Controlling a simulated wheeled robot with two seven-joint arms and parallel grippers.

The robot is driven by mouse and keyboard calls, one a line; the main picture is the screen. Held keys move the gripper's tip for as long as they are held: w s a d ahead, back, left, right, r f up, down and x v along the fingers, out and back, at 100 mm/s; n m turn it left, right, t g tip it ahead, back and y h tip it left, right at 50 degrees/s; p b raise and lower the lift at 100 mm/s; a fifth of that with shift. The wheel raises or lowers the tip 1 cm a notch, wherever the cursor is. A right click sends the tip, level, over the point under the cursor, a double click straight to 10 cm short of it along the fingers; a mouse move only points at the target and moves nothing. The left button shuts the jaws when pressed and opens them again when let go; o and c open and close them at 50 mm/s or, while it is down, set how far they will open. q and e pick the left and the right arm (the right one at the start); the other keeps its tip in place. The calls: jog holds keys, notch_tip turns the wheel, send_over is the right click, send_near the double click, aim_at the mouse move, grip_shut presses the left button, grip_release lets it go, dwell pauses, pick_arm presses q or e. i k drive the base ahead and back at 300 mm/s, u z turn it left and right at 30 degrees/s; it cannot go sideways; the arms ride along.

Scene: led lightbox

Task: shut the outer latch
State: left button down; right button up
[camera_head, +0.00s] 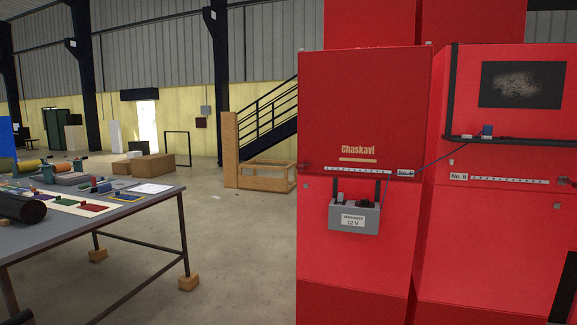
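A tall red cabinet (365,105) marked "Chaskavi" stands right of centre, with its upper front panel closed or nearly so; I cannot tell which. A small pale metal fitting (306,186) sits at its left edge, just below the panel seam. Another small fitting (451,162) is on the red cabinet at the right. These are too small to tell which is the outer latch, or whether a latch is open or shut. Neither of my grippers can be made out in this view.
A grey "12 V" box (354,216) hangs on the cabinet front by two dark straps. A thin cable (447,157) runs right from the seam to a black shelf (510,139). A cluttered table (150,212) stands left. Open floor (240,260) lies between.

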aim_at(301, 167)
jog(key=u, duration=0.1)
jog(key=i, duration=0.75)
jog(key=z, duration=0.8)
jog(key=i, duration=0.55)
jog(key=z, duration=0.5)
